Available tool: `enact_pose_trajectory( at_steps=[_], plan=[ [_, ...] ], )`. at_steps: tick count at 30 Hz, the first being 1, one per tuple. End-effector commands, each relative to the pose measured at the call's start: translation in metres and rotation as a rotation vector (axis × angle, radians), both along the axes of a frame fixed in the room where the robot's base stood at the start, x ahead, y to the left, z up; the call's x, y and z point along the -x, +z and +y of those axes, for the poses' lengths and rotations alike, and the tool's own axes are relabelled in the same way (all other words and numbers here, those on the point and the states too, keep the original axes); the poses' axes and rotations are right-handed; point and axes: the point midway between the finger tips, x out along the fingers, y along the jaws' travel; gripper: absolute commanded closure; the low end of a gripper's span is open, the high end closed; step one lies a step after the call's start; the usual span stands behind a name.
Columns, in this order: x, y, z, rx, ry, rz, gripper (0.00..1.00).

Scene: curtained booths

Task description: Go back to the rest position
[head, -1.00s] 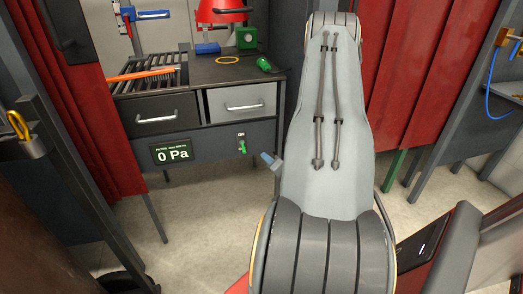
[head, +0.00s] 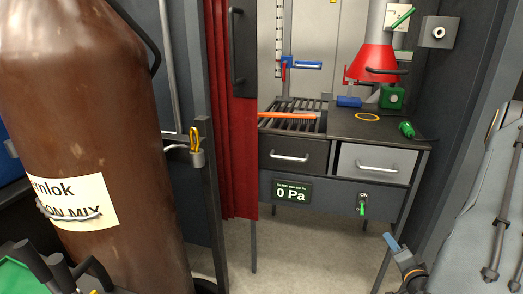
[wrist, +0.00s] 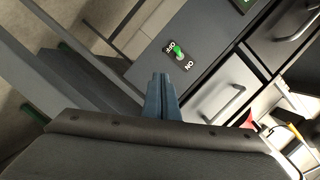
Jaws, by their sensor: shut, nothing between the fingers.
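My gripper (wrist: 160,90) points forward in the wrist view with its two blue-grey fingers together and nothing between them. In the head view only the tip of my gripper (head: 393,243) shows, at the lower right, in front of the bench. A switch with a green lever (head: 362,205) is on the bench's front panel, above and left of the gripper tip. The same switch (wrist: 180,52) shows just beyond the fingers in the wrist view, marked OFF and ON. The fingers look apart from it.
The bench (head: 390,142) has two drawers, a 0 Pa display (head: 291,192) and a red hood (head: 372,64). A large brown bottle (head: 85,130) fills the left. A red curtain (head: 232,120) hangs beside a padlock (head: 196,155). Floor shows under the bench.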

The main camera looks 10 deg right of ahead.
Motion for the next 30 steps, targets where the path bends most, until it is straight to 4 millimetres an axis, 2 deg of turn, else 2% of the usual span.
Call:
enact_pose_trajectory(
  at_steps=[4, 8, 12, 18, 24, 30],
  plan=[
    [-0.015, 0.004, 0.005, 0.032, 0.032, 0.054, 1.00],
    [-0.045, 0.014, 0.019, 0.110, 0.102, 0.192, 1.00],
    [-0.076, 0.029, 0.046, 0.213, 0.194, 0.378, 1.00],
    [-0.099, 0.059, 0.094, 0.342, 0.316, 0.617, 1.00],
    [-0.098, 0.097, 0.156, 0.443, 0.444, 0.825, 1.00],
    [-0.070, 0.138, 0.229, 0.509, 0.595, 1.006, 1.00]
  ],
)
